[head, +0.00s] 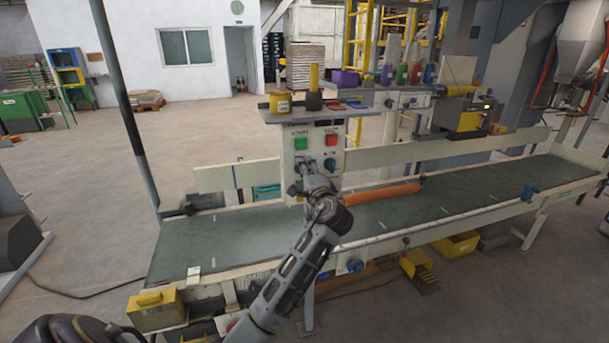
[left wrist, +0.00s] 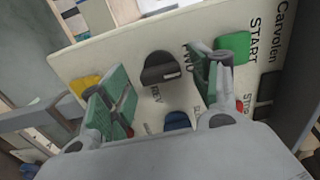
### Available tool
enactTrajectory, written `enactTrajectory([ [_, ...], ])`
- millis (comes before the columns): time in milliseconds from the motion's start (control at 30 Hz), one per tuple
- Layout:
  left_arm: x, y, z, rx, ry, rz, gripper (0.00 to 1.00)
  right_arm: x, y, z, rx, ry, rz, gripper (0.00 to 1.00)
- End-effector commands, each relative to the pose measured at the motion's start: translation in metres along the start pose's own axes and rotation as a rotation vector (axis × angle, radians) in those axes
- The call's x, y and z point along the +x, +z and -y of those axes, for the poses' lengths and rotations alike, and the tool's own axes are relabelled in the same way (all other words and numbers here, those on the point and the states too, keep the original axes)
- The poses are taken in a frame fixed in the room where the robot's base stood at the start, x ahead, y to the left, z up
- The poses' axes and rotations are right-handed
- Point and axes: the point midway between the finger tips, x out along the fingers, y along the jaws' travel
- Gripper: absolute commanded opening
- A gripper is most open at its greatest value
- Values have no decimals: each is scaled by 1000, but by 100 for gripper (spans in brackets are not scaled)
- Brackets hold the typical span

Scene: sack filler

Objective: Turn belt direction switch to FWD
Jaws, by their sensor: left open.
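The belt direction switch (left wrist: 161,70) is a black knob on the cream control panel (left wrist: 110,55) in the left wrist view. The letters FWD and REV are printed beside it. A small pale mark shows on the knob, but I cannot tell for certain which label it points to. My left gripper (left wrist: 165,92) is open, its green-padded fingers on either side of the knob with gaps. In the head view my left gripper (head: 310,178) is at the front of the panel (head: 315,125) and hides part of its lower face. My right gripper is not in view.
A green START button (left wrist: 233,46), a blue knob (left wrist: 177,121) and a yellow button (left wrist: 85,84) lie near the fingers. The conveyor belt (head: 220,240) runs below the panel. An orange roll (head: 383,193) lies beside my arm. A shelf with pots tops the panel.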

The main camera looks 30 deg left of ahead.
Motion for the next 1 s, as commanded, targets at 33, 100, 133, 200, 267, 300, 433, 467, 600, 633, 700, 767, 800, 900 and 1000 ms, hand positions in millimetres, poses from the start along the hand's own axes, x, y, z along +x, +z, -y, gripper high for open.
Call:
enactTrajectory([
  [33, -2, 0, 0, 0, 0, -1, 62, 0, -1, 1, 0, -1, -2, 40],
  [100, -5, 0, 0, 0, 0, -1, 62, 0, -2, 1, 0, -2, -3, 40],
  [133, -7, 0, 0, 0, 0, -1, 62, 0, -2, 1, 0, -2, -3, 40],
  [200, -12, 0, 0, 1, 0, -1, 62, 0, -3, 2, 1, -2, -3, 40],
  [267, -18, 0, 0, 0, 0, -2, 62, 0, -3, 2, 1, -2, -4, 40],
  [300, -23, 0, 0, -1, 1, -2, 62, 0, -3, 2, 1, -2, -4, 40],
  [433, -41, 0, -1, -1, 1, -2, 62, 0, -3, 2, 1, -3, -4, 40],
  [467, -45, 0, -1, -1, 2, -2, 62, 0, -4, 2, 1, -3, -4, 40],
  [600, -66, 0, -1, -1, 3, -2, 62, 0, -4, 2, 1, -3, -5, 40],
  [633, -71, 0, -1, -1, 2, -2, 62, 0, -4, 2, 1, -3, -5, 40],
  [700, -81, 0, -1, -1, 3, -2, 62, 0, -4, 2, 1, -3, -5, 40],
  [767, -90, 0, -2, 0, 3, -1, 62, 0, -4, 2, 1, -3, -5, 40],
  [800, -95, 0, -1, -1, 3, -2, 62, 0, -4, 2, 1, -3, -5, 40],
  [900, -106, 0, -1, 1, 2, -1, 62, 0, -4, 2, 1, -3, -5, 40],
  [1000, -114, 0, -1, 1, 3, -1, 62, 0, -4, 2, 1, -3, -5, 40],
])
